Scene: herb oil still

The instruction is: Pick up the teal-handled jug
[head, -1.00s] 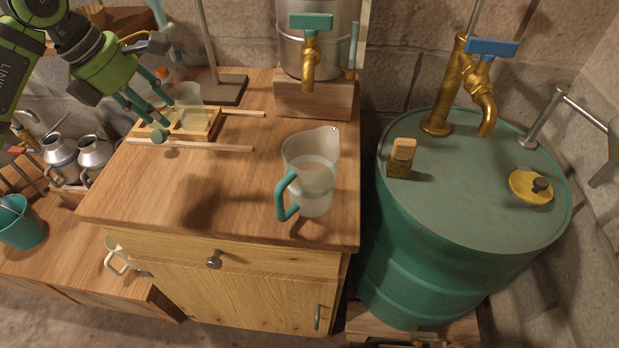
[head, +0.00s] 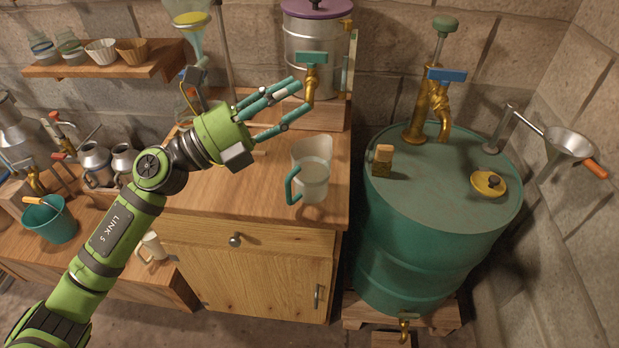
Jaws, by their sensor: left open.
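The teal-handled jug (head: 313,172) is a clear, frosted jug standing upright on the wooden cabinet top, near its front right. Its teal handle (head: 291,185) faces left and toward the front. What looks like liquid shows inside it. My left gripper (head: 303,98) is open and empty, with its teal fingers pointing right. In the picture it is above and behind the jug, in front of the still's tap, and apart from the jug. My right gripper is not in view.
A metal still (head: 316,45) with a teal-handled brass tap (head: 311,75) stands behind the jug on a wooden block. A teal drum (head: 430,235) with brass taps stands to the right. The cabinet top (head: 230,190) is clear left of the jug.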

